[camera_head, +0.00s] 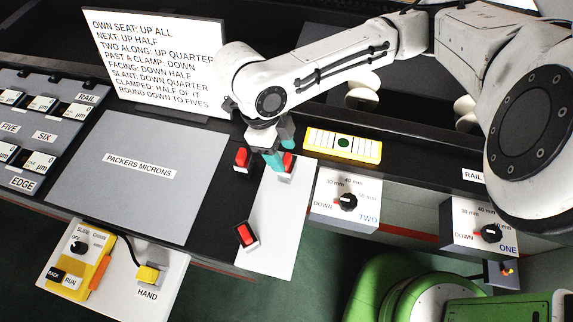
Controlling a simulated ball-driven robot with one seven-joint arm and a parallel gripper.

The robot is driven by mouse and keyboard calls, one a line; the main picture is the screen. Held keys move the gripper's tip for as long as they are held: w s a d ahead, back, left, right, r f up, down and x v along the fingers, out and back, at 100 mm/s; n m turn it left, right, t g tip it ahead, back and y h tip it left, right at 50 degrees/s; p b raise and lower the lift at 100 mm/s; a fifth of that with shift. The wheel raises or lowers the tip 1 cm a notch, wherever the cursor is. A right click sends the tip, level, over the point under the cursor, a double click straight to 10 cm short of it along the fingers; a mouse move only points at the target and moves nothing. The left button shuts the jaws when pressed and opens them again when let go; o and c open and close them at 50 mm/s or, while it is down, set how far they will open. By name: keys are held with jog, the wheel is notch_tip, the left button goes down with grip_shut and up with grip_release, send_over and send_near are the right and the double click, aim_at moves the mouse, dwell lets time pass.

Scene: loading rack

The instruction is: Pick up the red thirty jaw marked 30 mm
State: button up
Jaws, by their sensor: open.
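Three red-topped blocks with dark sides are in the head view; no 30 mm marking is readable on any of them. One red block (242,158) sits on the dark surface just left of my gripper. A second red block (288,164) is on the white sheet, right by the fingertips and partly covered by them. A third red block (246,235) is at the sheet's lower left edge. My gripper (280,154) has teal fingertips, points down and is open. I cannot tell whether its fingers are around the second block or only above it.
A white sign (155,62) stands behind a grey packers panel (137,170). A yellow-edged strip (343,146) lies right of my gripper. Dial boxes TWO (345,200) and ONE (480,226) are at right. The white sheet's (277,220) middle is clear.

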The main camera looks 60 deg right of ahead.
jog(key=shift+b+x, duration=0.35)
jog(key=shift+x, duration=0.5)
grip_shut()
dwell(0.4)
notch_tip(320, 180, up, 10)
jog(key=p, duration=0.8)
